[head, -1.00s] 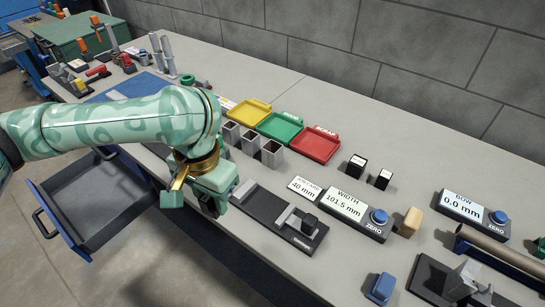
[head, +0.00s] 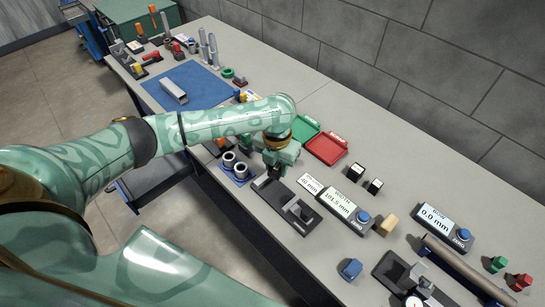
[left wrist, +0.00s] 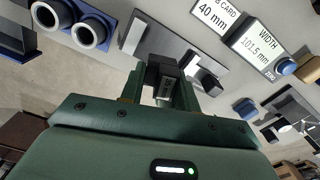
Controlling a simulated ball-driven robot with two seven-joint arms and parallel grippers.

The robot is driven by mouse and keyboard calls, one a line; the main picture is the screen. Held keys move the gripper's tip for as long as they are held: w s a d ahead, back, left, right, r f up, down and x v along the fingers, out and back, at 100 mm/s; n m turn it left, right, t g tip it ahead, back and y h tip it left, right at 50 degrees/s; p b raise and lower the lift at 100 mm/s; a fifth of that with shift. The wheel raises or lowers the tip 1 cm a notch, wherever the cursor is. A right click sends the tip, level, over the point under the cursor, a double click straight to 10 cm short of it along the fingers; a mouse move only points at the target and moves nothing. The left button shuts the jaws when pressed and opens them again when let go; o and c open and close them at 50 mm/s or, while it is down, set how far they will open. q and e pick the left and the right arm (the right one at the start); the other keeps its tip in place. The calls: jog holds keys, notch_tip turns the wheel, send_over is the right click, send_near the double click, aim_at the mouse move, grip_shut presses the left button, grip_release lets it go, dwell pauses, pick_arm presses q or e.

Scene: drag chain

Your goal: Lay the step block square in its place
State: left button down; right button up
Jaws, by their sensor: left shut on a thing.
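My left gripper (head: 274,172) is over the left end of the dark width-gauge base (head: 277,213). In the left wrist view the gripper (left wrist: 163,92) is shut on a small dark block with a pale grey face (left wrist: 166,87), probably the step block. It is held between the two green fingers, and its lower part is hidden. I cannot tell whether it touches the base. The gauge base also shows in the left wrist view (left wrist: 150,37), with a pale jaw and a black knob (head: 306,214) at its right end. My right gripper is not in view.
A width display (head: 341,204) reading 101.5 mm and a 40 mm card (head: 311,183) stand behind the base. A blue holder (head: 241,181) with two grey rings is to its left. Two black blocks (head: 355,172) and a red tray (head: 327,148) are behind.

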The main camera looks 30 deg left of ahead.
pick_arm(q)
jog(key=m, duration=0.2)
jog(key=p, duration=0.1)
jog(key=shift+s+a+f+m, duration=0.2)
jog(key=shift+a+m, duration=0.05)
jog(key=shift+m, duration=0.15)
jog(key=shift+f+m, duration=0.25)
jog(key=shift+m, duration=0.05)
jog(key=shift+r, duration=0.1)
jog(key=b, duration=0.3)
send_over(274, 190)
jog(key=shift+f, duration=2.7)
jog(key=shift+a, duration=0.1)
jog(key=shift+p, duration=0.5)
jog(key=shift+f+b, duration=1.05)
jog(key=shift+f, duration=0.3)
